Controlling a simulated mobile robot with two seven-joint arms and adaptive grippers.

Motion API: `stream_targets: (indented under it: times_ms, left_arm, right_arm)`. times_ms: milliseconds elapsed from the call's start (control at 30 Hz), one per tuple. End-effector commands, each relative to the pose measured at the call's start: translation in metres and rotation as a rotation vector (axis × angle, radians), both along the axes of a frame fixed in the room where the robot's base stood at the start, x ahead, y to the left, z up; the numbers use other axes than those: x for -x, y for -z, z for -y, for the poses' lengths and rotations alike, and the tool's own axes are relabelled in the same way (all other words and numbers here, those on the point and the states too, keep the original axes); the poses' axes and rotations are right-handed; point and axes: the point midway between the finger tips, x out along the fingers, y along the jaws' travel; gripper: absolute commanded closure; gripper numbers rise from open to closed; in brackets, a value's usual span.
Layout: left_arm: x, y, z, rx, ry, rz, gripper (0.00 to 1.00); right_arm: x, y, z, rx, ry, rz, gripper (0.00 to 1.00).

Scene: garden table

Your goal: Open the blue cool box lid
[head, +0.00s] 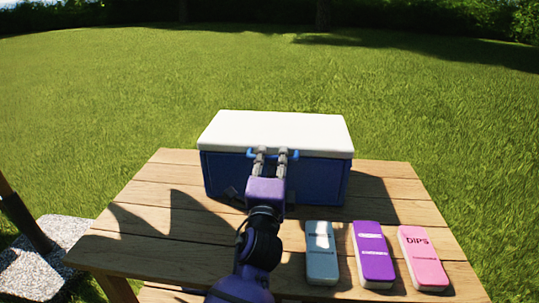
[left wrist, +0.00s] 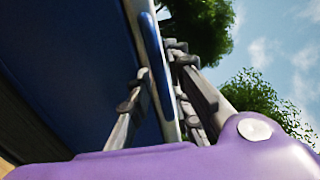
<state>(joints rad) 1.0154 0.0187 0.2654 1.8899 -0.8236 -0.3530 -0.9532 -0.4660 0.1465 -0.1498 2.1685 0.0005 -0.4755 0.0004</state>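The blue cool box (head: 225,178) stands at the back of the wooden table. Its white lid (head: 280,130) lies flat and closed on top. A blue handle (head: 294,154) runs along the lid's front edge and also shows in the left wrist view (left wrist: 152,50). My left gripper (head: 272,152) is at the handle, with its two fingers apart. In the left wrist view, one finger (left wrist: 128,110) is on the box side of the handle and the other (left wrist: 190,85) on the far side. Whether they touch the handle is unclear. My right gripper is not in view.
A grey-blue box (head: 321,262), a purple box (head: 373,262) and a pink box marked DIPS (head: 423,265) lie at the table's (head: 160,218) front right. The table's left part is clear. A stone base (head: 50,255) with a post stands on the grass at left.

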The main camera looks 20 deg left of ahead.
Motion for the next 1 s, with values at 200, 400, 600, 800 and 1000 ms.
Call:
stream_targets:
  times_ms: [200, 400, 600, 800, 1000]
  left_arm:
    - [-0.001, -0.001, 0.002, 0.0, -0.001, 0.0, 0.81]
    - [-0.001, -0.001, 0.002, 0.0, -0.001, 0.0, 0.87]
    - [-0.001, -0.001, 0.002, 0.0, -0.001, 0.0, 1.0]
    - [-0.001, -0.001, 0.002, 0.0, -0.001, 0.001, 1.0]
    - [-0.001, -0.006, 0.002, 0.001, -0.001, -0.005, 1.0]
  right_arm:
    - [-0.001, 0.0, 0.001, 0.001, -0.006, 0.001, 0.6]
    - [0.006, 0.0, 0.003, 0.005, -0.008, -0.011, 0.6]
    - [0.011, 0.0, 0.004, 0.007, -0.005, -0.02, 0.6]
    - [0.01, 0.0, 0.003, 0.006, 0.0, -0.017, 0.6]
    - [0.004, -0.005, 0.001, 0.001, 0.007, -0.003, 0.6]
